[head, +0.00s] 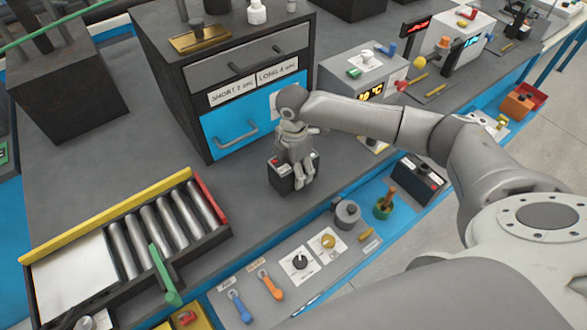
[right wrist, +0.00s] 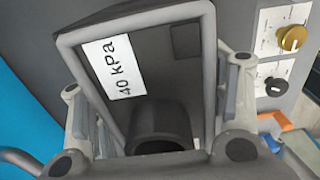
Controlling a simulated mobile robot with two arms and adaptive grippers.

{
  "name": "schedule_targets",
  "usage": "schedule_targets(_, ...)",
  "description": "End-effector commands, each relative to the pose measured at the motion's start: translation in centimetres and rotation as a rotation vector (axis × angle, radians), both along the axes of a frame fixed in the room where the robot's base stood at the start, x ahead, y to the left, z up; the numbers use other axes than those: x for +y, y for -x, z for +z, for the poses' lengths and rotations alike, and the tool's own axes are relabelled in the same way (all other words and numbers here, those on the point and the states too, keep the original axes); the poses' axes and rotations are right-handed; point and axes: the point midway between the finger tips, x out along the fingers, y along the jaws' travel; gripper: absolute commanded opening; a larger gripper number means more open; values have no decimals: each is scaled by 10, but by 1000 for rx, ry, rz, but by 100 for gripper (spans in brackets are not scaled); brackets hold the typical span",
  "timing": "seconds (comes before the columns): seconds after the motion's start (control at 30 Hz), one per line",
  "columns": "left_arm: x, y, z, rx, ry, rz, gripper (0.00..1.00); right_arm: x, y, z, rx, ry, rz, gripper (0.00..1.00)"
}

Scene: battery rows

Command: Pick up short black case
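A short black case (head: 281,178) with a small red mark stands upright on the grey bench, in front of the blue drawer. My right gripper (head: 301,178) is over it, pointing down, and hides part of its top and right side. In the right wrist view a dark, grey-rimmed case (right wrist: 185,75) with a "40 kPa" label and a black cylinder lies between the two fingers (right wrist: 165,125). The fingers are far apart, one on each side; whether they press on it is not clear. My left gripper is not in view.
A drawer cabinet (head: 192,92) labelled "SHORT" and "LONG" stands just behind. A roller tray (head: 75,232) is at left. A panel of knobs (head: 262,262) lies in front. Another black case (head: 421,178) sits to the right. Bare bench lies left of the case.

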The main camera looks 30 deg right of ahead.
Motion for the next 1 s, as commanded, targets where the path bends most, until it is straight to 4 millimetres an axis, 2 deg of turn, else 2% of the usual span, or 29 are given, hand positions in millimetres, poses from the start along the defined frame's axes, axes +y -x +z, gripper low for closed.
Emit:
schedule_targets(0.03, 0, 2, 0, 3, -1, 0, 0, 0, 0, 0, 0, 0, 0, 56)
schedule_targets(0.27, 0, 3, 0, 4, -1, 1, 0, 0, 0, 0, 0, 0, 0, 26)
schedule_targets(0.67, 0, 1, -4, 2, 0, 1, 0, 0, -1, 7, -3, -1, 0, 26)
schedule_targets(0.9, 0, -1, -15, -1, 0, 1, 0, 0, -2, 32, -5, -2, 1, 26)
schedule_targets(1.0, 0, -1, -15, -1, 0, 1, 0, 10, 6, 44, -3, -5, 4, 26)
